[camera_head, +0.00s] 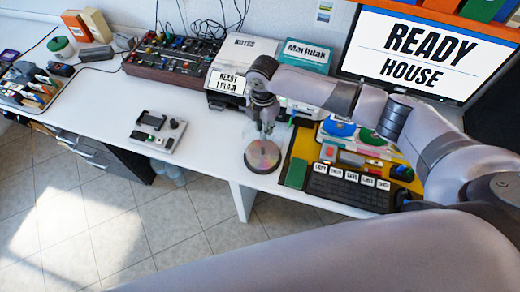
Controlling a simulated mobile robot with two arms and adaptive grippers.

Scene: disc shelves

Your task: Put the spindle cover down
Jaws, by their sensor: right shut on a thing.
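My right gripper (267,124) points down above the desk near its front edge. It is shut on the spindle cover, which is clear and very hard to make out at this size. The disc spindle (263,156) stands right below the gripper, with a stack of shiny discs on a dark round base. I cannot tell whether the cover touches the discs or is apart from them. My left gripper is not in view.
A black keyboard (346,188) lies on a yellow mat right of the spindle. A grey device (157,131) sits to the left, with clear white desk (215,150) between. A mixer (172,57), the NOTES box (228,62) and a monitor (425,50) stand behind.

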